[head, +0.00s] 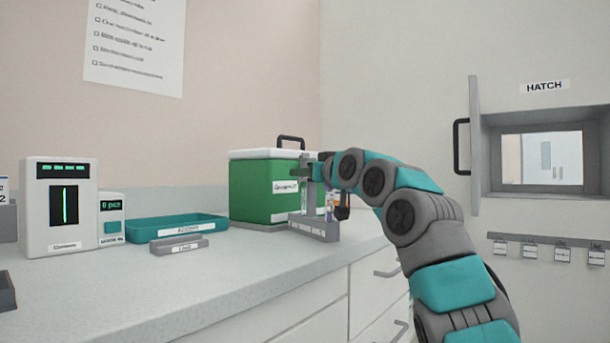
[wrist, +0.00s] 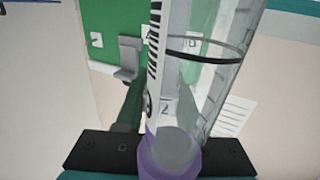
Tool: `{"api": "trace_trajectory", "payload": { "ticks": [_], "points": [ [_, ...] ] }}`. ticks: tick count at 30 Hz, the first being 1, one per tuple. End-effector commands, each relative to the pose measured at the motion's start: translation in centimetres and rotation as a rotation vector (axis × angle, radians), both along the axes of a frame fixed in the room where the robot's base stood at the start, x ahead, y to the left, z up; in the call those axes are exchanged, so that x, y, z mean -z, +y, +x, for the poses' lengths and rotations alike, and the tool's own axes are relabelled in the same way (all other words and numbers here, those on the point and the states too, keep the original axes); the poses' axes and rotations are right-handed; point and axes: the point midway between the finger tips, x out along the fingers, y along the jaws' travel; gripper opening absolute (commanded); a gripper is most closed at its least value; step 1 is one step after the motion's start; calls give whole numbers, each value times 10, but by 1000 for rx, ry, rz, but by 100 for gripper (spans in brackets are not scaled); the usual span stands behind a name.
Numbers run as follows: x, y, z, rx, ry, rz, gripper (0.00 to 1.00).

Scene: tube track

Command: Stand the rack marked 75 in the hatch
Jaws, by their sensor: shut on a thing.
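A clear tube with a purple cap (wrist: 172,150) and a barcode label stands between the dark fingers of my gripper (wrist: 165,155) in the wrist view. My gripper is shut on this tube. In the head view my gripper (head: 333,200) is at the right front of the green box, largely hidden by my arm. A small grey rack (head: 314,228) with a label is just below it at the counter edge; I cannot read a 75 on it. The hatch (head: 541,158) is an open grey recess in the right wall, with its door swung out on the left.
A green box (head: 262,190) with a white lid stands behind the rack. A teal tray (head: 176,226), a small grey label block (head: 179,244) and a white device (head: 59,208) are to the left. Tags hang below the hatch. The front counter is clear.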

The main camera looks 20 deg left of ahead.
Motion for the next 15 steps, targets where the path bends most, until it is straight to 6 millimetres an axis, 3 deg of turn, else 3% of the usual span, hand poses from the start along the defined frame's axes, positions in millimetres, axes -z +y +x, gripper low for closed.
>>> {"api": "trace_trajectory", "payload": {
  "ticks": [1,9,15],
  "points": [
    [2,0,0,0,0,0,38],
    [1,0,0,0,0,0,67],
    [1,0,0,0,0,0,67]
  ]
}}
